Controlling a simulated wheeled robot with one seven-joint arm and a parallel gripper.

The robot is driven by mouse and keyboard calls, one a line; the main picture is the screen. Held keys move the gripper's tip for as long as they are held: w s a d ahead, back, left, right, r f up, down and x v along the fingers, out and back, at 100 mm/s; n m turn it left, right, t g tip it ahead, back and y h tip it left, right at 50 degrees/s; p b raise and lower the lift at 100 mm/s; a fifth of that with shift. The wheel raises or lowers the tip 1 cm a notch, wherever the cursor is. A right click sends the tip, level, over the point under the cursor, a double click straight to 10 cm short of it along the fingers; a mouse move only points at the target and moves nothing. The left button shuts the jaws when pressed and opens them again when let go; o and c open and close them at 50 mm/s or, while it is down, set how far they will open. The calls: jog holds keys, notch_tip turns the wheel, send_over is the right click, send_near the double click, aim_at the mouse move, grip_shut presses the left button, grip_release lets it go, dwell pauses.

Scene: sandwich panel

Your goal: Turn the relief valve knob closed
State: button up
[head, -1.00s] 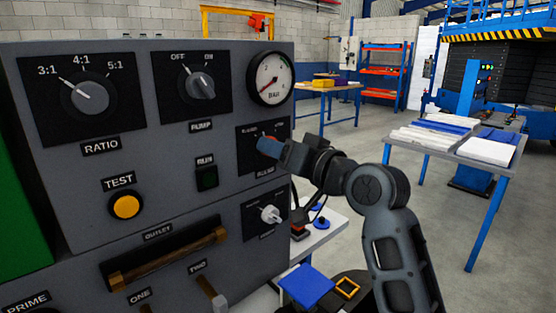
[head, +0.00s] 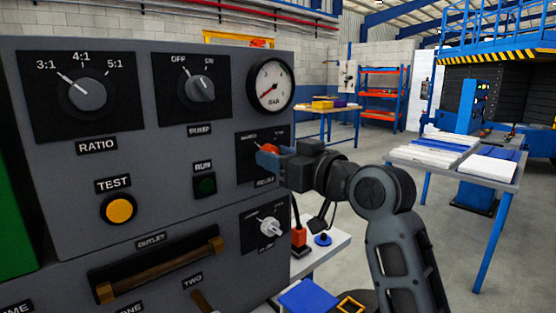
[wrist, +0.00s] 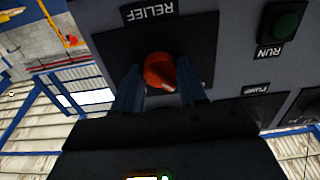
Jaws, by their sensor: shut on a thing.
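The relief valve knob (wrist: 158,71) is orange-red and sits on a black plate labelled RELIEF, which appears upside down in the wrist view. A pale mark on the knob points toward the lower right there. In the head view the knob (head: 270,149) shows partly behind the blue fingers, on the panel's right side. My gripper (wrist: 161,87) has one finger on each side of the knob and is shut on it. It also shows in the head view (head: 273,156), reaching in from the right. The fingers hide part of the knob and plate.
The pressure gauge (head: 270,85) is above the relief plate. A white knob (head: 269,227) is below it. The green RUN button (head: 205,185) is to the left. A table with boards (head: 440,165) stands at the right, with open floor around it.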

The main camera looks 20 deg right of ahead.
jog(key=shift+f, duration=0.1)
jog(key=o, duration=1)
jog(key=shift+o, duration=0.2)
jog(key=v, duration=0.7)
jog(key=shift+s+b, duration=0.35)
jog(key=shift+d, duration=0.15)
